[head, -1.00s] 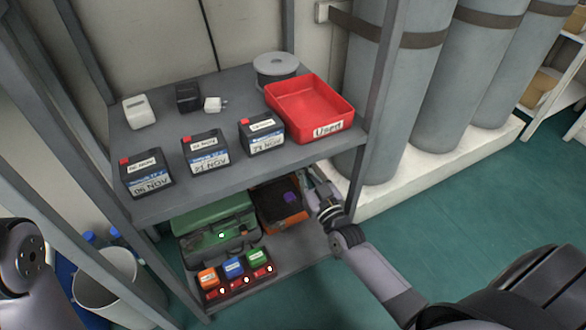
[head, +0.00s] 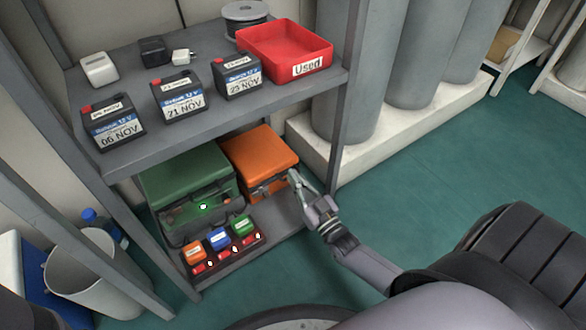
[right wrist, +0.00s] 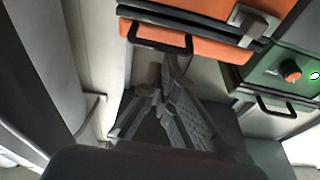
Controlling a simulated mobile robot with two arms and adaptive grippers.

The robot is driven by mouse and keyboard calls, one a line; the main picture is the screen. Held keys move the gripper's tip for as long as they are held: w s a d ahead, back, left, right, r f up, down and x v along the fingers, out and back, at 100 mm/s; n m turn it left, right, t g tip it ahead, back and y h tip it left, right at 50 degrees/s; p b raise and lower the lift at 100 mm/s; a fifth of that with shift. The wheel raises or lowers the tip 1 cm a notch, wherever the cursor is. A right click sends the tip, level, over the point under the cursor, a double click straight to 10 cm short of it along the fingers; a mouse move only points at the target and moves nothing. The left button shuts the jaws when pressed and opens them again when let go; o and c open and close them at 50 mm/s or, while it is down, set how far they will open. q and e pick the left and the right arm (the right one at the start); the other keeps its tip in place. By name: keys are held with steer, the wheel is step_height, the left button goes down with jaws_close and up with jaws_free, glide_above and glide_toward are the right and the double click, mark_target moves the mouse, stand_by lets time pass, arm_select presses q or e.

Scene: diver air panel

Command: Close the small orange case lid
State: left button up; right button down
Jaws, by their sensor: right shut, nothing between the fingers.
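The small orange case (head: 259,158) sits on the lower shelf, right of the green case. Its orange lid lies down over the box, and no interior shows; whether its latches are fastened I cannot tell. In the right wrist view the orange case (right wrist: 205,18) shows at the top, with a dark handle and a grey latch. My right gripper (head: 293,176) is shut and empty at the case's front right corner; whether it touches I cannot tell. Its fingers (right wrist: 160,75) show just below the handle in the right wrist view. My left gripper is out of view.
The green case (head: 185,170) and a dark strip with orange, blue and green blocks (head: 219,239) stand left on the lower shelf. The upper shelf (head: 215,110) overhangs them, and a shelf post (head: 345,95) rises on the right. Green floor is clear in front.

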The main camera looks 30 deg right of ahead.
steer(key=shift+s+f+b, duration=0.2)
steer(key=shift+f+b, duration=0.15)
steer(key=shift+f, duration=0.9)
steer(key=shift+s+a, duration=0.1)
steer(key=shift+f, duration=0.1)
steer(key=shift+s+f, duration=0.1)
steer(key=shift+s, duration=0.15)
steer(key=r+v, duration=0.1)
steer(key=v, duration=0.9)
steer(key=shift+s+r, duration=0.15)
steer(key=shift+s, duration=0.3)
